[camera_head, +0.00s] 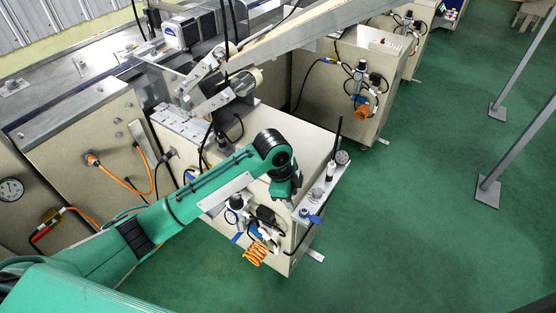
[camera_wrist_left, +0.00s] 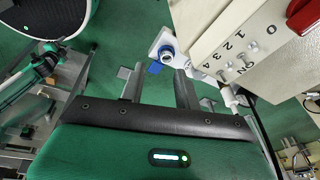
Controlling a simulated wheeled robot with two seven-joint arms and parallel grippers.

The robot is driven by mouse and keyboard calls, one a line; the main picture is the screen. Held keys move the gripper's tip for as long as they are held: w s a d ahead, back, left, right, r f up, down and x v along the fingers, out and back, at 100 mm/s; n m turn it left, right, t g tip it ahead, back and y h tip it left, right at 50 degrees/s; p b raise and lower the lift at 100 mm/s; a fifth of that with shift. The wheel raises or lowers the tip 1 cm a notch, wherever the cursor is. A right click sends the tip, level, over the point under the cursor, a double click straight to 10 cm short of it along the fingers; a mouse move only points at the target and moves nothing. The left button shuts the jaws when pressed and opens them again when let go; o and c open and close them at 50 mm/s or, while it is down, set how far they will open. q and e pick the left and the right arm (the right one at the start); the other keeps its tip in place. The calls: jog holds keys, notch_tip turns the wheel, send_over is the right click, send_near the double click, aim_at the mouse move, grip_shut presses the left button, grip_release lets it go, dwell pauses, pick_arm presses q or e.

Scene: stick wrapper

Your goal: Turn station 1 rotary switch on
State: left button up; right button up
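The rotary switch (camera_wrist_left: 304,16) is a red knob, cut off at the top right corner of the left wrist view. It is mounted on a beige box (camera_wrist_left: 225,45) with printed digits and "ON" beside it. I cannot make out the switch in the head view. My left gripper (camera_wrist_left: 158,80) is open and empty in the left wrist view, its two fingers apart. It is to the left of the switch and does not touch it. In the head view my left gripper (camera_head: 286,190) is by the front right corner of the near beige cabinet (camera_head: 300,140); its fingertips are unclear.
A blue-handled fitting (camera_head: 315,219) on a metal bracket is close to my gripper; it also shows in the left wrist view (camera_wrist_left: 154,68). Hoses and an orange coil (camera_head: 256,253) hang on the cabinet front. Green floor to the right is open, with metal posts (camera_head: 488,187) farther off.

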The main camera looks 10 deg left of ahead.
pick_arm(q)
jog(key=w+a+r+m+g+y, duration=0.1)
jog(key=w+a+r+m, duration=0.1)
jog(key=w+a+r, duration=0.4)
jog(key=w+a+r+m+y, duration=0.2)
jog(key=w+a+r, duration=0.25)
jog(key=r, duration=0.45)
jog(key=f, duration=0.9)
jog(key=w+d+f+p, duration=0.1)
jog(key=f, duration=0.4)
pick_arm(e)
jog(key=shift+s+d+r, duration=0.1)
jog(key=shift+s+d, duration=0.2)
jog(key=shift+s, duration=0.5)
pick_arm(q)
grip_shut()
